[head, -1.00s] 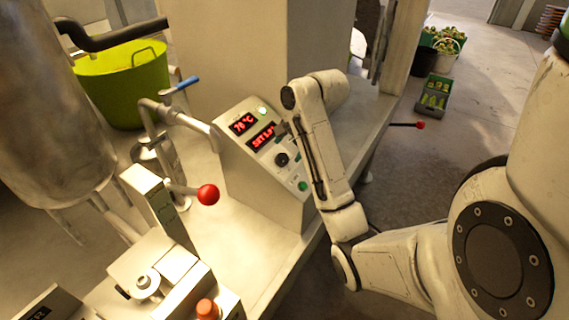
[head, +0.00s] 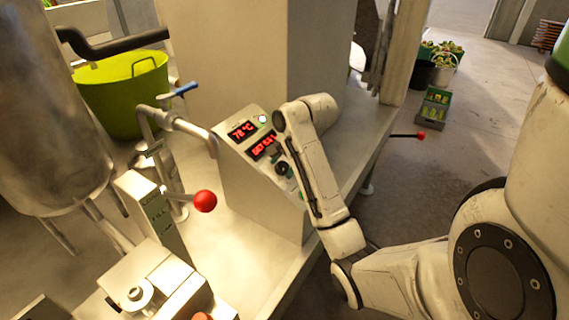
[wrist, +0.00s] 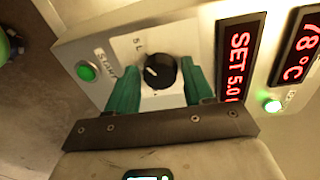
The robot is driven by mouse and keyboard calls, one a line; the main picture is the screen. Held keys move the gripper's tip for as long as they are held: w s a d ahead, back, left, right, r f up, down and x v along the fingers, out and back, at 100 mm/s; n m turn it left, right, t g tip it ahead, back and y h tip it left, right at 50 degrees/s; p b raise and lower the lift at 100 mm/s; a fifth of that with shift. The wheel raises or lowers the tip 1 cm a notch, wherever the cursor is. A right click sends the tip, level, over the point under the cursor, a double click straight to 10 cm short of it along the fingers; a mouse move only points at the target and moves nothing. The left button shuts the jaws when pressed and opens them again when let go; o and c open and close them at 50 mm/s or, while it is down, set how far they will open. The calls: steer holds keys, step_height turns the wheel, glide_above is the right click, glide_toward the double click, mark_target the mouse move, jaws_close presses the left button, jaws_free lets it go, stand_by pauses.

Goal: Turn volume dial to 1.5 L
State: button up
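The volume dial (wrist: 160,72) is a black knob with a white pointer line, on the sloped face of a grey control box (head: 262,195). In the head view the dial (head: 282,168) shows beside my arm. The red SET display (wrist: 238,62) reads about 5.0, its end partly cut by my finger; in the head view it (head: 263,147) is too blurred to read surely. My gripper (wrist: 160,88) is open, its two green fingers on either side of the dial with gaps between. I cannot tell whether either finger touches it.
A green-lit button (wrist: 86,71) marked START sits left of the dial in the wrist view. A 78 °C display (head: 242,131) is above. A red-ball lever (head: 205,201) and a curved spout (head: 190,125) stand left of the box.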

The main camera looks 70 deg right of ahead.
steer(key=c, duration=0.7)
